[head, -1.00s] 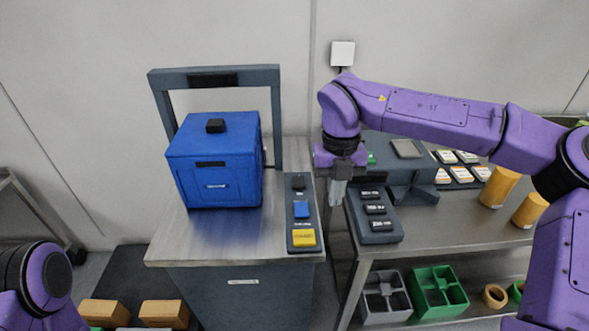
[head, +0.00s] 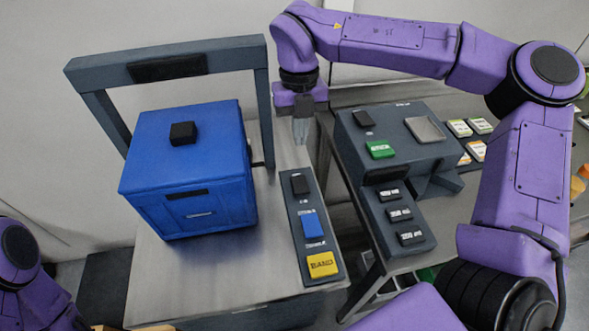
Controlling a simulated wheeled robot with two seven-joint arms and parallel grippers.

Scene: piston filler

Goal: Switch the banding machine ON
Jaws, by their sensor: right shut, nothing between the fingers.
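The banding machine (head: 153,285) is a steel-topped stand with a dark grey arch (head: 90,93) over a blue box (head: 190,160). Its control strip (head: 317,216) lies along the right edge of the top. It carries a black switch (head: 300,184) at the far end, a blue button (head: 311,225) in the middle and a yellow BAND button (head: 321,265) nearest me. My right gripper (head: 301,140) points down, shut and empty, just beyond the black switch and apart from it. The switch's small label is too blurred to read. My left arm shows at the lower left; its gripper is out of view.
On the table to the right stands a dark grey machine (head: 420,152) with a green button (head: 380,149), a black switch and a light square plate. A panel with several black buttons (head: 400,215) lies before it. Labelled cards (head: 470,128) lie further right.

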